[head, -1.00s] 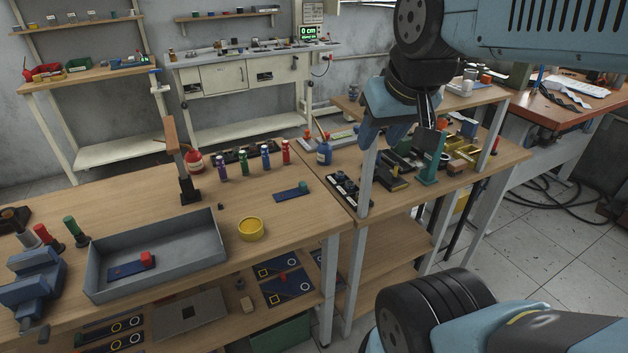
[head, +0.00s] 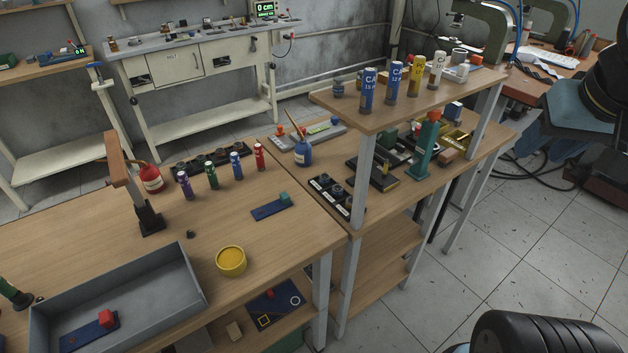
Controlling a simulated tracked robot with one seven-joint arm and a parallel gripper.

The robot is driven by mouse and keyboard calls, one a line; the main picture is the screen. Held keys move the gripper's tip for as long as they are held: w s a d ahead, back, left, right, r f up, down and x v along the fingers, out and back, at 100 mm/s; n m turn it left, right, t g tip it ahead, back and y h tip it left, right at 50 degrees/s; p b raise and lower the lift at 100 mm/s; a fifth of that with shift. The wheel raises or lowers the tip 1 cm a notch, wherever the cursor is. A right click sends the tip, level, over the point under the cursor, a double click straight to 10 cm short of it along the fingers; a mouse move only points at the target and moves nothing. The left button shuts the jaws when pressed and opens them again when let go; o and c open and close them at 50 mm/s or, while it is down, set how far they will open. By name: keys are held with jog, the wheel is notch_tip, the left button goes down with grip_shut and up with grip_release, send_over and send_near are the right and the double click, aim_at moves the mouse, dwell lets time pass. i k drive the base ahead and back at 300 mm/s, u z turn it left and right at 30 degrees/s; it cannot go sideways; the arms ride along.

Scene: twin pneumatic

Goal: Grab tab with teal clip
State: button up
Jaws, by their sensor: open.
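The tab with the teal clip is a flat blue strip (head: 268,211) lying on the left wooden bench, near its right end. Another blue tab (head: 80,338) with a red clip (head: 106,318) lies inside the grey tray. My gripper (head: 572,120) is at the right edge, far to the right of the teal-clip tab and apart from it. It is open. The fingertips are hard to make out, and part of the arm is cut off by the frame.
Coloured small bottles (head: 212,176) stand behind the tab, and a yellow round container (head: 231,261) stands in front. A wooden-topped clamp (head: 148,215) rises to the left. The right bench has a raised shelf (head: 345,112) with several cans. Bare bench top surrounds the tab.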

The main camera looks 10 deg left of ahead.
aim_at(284, 202)
jog(key=u, duration=0.5)
jog(key=i, duration=0.15)
jog(key=z, duration=1.75)
jog(key=k, duration=2.45)
jog(key=u, duration=1)
jog(key=i, duration=1)
jog(key=z, duration=0.1)
